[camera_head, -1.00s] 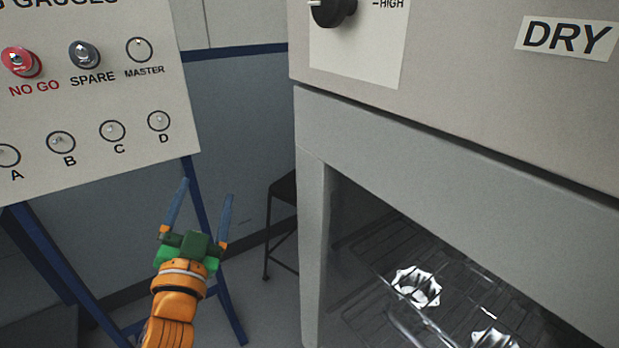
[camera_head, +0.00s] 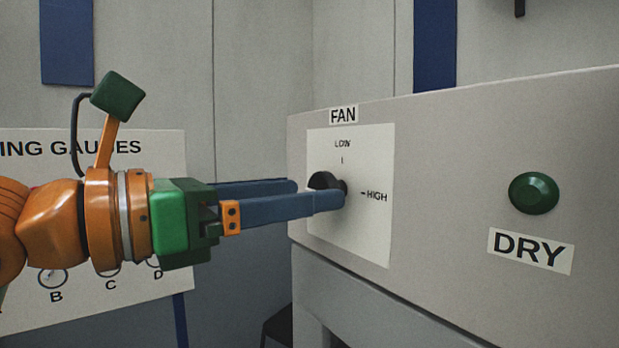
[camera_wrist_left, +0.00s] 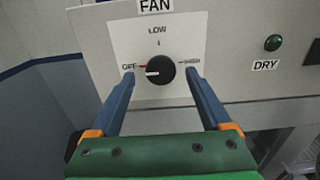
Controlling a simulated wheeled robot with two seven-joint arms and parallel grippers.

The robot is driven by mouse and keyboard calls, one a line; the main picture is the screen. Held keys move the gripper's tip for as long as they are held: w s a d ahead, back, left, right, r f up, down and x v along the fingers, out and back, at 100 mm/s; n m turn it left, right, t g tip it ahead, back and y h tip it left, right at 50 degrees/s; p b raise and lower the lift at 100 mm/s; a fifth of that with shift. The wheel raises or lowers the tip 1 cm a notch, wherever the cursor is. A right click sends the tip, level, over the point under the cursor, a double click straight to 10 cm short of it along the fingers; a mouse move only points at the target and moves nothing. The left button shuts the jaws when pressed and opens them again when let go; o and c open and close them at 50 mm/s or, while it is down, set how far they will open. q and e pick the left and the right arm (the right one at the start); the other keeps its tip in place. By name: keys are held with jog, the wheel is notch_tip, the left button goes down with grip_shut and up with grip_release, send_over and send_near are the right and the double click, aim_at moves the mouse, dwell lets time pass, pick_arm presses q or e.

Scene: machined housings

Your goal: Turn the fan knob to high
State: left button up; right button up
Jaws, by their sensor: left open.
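The black fan knob (camera_head: 326,181) is on a white plate (camera_head: 368,226) under a FAN label on the grey machine's front. It also shows in the left wrist view (camera_wrist_left: 161,70), where its pale pointer mark faces left toward OFF; LOW is above and HIGH at right. My left gripper (camera_head: 318,193) is open, its two blue fingers reaching to the knob. In the left wrist view its fingertips (camera_wrist_left: 160,72) stand on either side of the knob, with a gap visible at each side. In the head view the near finger hides part of the knob. My right gripper is not in view.
A green button (camera_head: 534,193) above a DRY label (camera_head: 530,251) is on the same panel, to the right of the knob. A gauge board (camera_head: 150,150) stands behind my left arm. The space in front of the panel's right part is clear.

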pick_arm(q)
jog(key=shift+x, duration=1.2)
jog(key=shift+s+a, duration=0.1)
jog(key=shift+c, duration=0.5)
grip_shut()
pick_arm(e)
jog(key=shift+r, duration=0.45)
